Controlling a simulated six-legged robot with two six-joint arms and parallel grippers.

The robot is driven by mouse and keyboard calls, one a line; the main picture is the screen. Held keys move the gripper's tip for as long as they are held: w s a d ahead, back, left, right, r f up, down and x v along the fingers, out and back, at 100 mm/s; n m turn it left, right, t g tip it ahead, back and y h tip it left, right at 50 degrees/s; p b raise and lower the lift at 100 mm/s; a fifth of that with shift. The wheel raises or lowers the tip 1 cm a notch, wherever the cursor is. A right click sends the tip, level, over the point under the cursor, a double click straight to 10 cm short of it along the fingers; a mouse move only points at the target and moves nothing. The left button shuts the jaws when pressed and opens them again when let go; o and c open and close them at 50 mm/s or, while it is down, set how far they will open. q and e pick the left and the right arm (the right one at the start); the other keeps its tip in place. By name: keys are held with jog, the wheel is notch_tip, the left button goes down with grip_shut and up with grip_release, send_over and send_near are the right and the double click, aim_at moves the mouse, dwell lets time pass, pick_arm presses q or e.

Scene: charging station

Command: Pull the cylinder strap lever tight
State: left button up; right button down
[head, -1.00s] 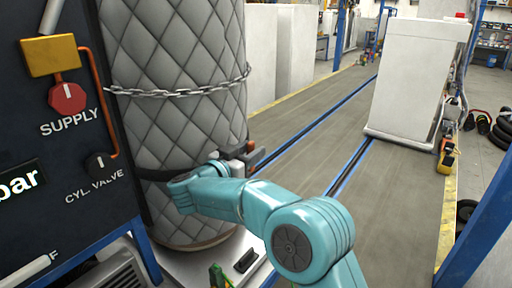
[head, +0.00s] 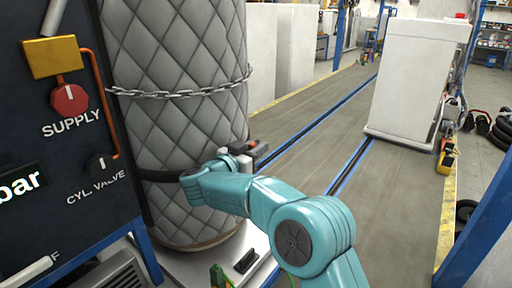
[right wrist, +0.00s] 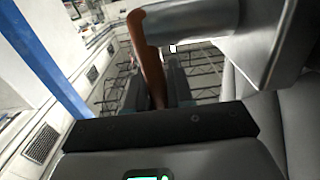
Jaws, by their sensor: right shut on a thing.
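The tall cylinder (head: 180,60) wears a grey quilted jacket and stands upright at the left of the head view. A dark strap (head: 163,175) runs around its lower part. The strap lever (head: 262,147) shows a small orange-brown end at the cylinder's right side. In the right wrist view the brown lever (right wrist: 150,60) stands between my fingers. My right gripper (right wrist: 155,92) is shut on it. My left gripper is out of view.
A chain (head: 180,93) circles the cylinder higher up. A dark panel (head: 100,130) with a red supply knob (head: 69,99) and a cylinder valve knob (head: 102,164) stands close at the left. The floor (head: 320,140) to the right is clear up to a white cabinet (head: 415,80).

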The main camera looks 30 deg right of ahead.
jog(key=shift+w+d+f+g+y+p, duration=0.25)
jog(key=shift+d+g+y+p, duration=0.3)
jog(key=shift+y, duration=0.5)
jog(key=shift+w+d+f+g+y+p, duration=0.1)
jog(key=shift+d+f+g+y+p, duration=0.2)
jog(key=shift+y+p, duration=0.6)
jog(key=shift+w+d+f+g+y+p, duration=0.2)
jog(key=shift+d+f+g+y+p, duration=0.25)
jog(key=shift+y, duration=0.8)
jog(key=shift+r, duration=0.1)
jog(key=c, duration=1.1)
grip_release()
jog(key=shift+d, duration=0.1)
jog(key=v, duration=1.6)
jog(key=shift+s+r+b, duration=0.1)
jog(key=shift+s+b, duration=0.1)
jog(key=shift+b, duration=0.2)
